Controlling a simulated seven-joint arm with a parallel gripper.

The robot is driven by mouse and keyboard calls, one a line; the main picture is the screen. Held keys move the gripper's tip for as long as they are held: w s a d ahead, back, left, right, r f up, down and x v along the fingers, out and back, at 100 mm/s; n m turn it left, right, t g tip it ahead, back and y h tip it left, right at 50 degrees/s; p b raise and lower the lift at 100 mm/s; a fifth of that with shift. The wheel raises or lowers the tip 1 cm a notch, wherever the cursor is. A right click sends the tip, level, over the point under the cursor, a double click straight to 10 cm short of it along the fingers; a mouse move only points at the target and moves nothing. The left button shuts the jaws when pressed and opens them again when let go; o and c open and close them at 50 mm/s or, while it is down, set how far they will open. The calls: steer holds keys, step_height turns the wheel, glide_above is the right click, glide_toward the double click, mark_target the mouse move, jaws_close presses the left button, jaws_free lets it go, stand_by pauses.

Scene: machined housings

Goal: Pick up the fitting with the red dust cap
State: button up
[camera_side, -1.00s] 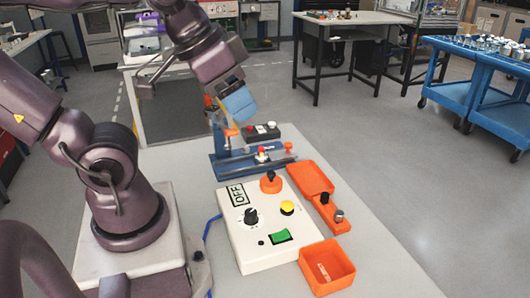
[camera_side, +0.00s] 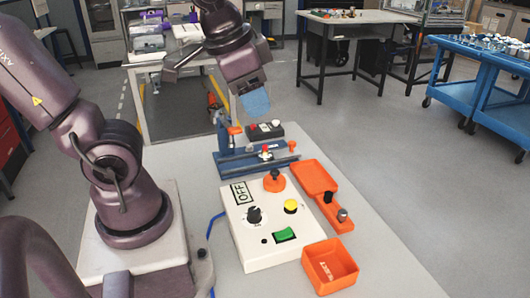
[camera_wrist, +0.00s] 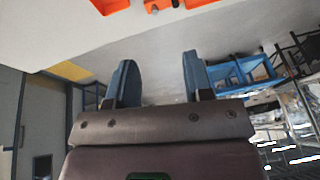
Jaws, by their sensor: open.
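A small piece with a red top (camera_side: 265,150) stands at the blue fixture (camera_side: 228,165) behind the white control box. A black block (camera_side: 265,132) behind it carries a red-topped piece (camera_side: 252,127) and a white-topped piece (camera_side: 277,123). They are too small to tell which red top is a dust cap on a fitting. My gripper (camera_side: 256,103) hangs above and behind the fixture, apart from these pieces. In the wrist view its two blue fingers (camera_wrist: 159,80) stand wide apart with nothing between them. Neither red-topped piece can be made out in the wrist view.
The white control box (camera_side: 245,250) has a knob, a yellow button and a green switch. To its right are a shallow orange tray (camera_side: 315,176), an orange holder (camera_side: 342,226) with small pieces and an open orange bin (camera_side: 330,283). The table's right strip is clear.

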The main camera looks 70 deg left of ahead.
steer(key=w+a+f+m+g+y, duration=0.2)
steer(key=w+a+f+m+g, duration=0.15)
steer(key=w+a, duration=0.2)
steer(key=m+g+y, duration=0.4)
steer(key=m+y, duration=0.6)
steer(key=m, duration=0.1)
glide_toward(265, 146)
steer(key=shift+n, duration=0.25)
steer(key=x, duration=0.5)
steer(key=shift+s+a+r, duration=0.15)
steer(key=shift+a+r, duration=0.1)
steer(key=shift+r, duration=0.15)
steer(key=x, duration=0.5)
steer(key=shift+d+f, duration=0.1)
steer(key=shift+f, duration=0.1)
steer(key=shift+c, duration=0.5)
jaws_close()
